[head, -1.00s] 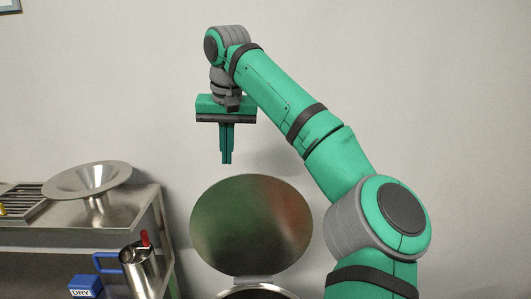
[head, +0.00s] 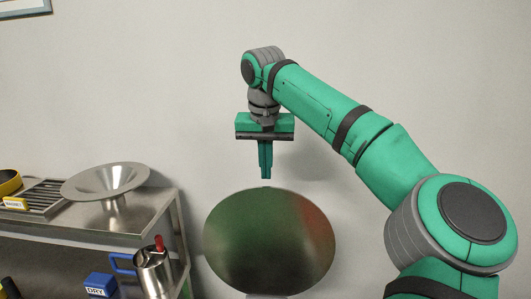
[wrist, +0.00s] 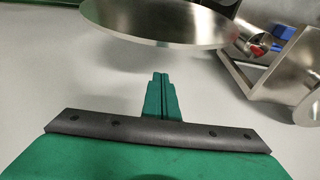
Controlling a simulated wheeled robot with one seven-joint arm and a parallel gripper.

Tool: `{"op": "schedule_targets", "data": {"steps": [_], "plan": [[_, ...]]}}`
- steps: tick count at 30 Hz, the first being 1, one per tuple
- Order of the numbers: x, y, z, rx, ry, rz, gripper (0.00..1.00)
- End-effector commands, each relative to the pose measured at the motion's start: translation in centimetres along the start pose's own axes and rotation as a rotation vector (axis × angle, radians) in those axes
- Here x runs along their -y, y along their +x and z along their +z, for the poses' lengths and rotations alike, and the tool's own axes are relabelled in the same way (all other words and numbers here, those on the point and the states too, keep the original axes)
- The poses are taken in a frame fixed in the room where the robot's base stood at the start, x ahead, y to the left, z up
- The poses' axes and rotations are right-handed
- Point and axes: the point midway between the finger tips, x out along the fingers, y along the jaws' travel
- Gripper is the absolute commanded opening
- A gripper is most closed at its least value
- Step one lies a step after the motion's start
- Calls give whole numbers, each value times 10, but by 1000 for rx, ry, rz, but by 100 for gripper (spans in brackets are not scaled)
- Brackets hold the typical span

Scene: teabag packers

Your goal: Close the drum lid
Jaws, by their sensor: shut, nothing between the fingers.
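The drum lid (head: 268,240) is a round, shiny metal disc standing raised in the head view, with its broad face towards the camera. A small piece of its hinge or bracket shows at its lower edge; the drum itself is below the picture. My gripper (head: 265,176) is shut and empty, pointing down just above the top edge of the lid, apart from it in the picture.
A steel bench (head: 150,215) stands at the left with a metal funnel (head: 105,182) and a slatted tray (head: 40,197) on it. A metal jug (head: 153,272) with a blue handle and a blue box marked DRY (head: 100,285) are lower.

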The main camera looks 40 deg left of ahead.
Motion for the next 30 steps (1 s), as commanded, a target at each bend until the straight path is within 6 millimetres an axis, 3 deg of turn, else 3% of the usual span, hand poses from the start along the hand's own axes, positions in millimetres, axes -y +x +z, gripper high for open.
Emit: {"op": "schedule_targets", "data": {"steps": [2, 12, 30], "plan": [[-1, 15, 1, 1, 0, 2, 0], [0, 0, 34, -2, -2, 1, 0], [4, -2, 39, -18, -8, -2, 0]]}}
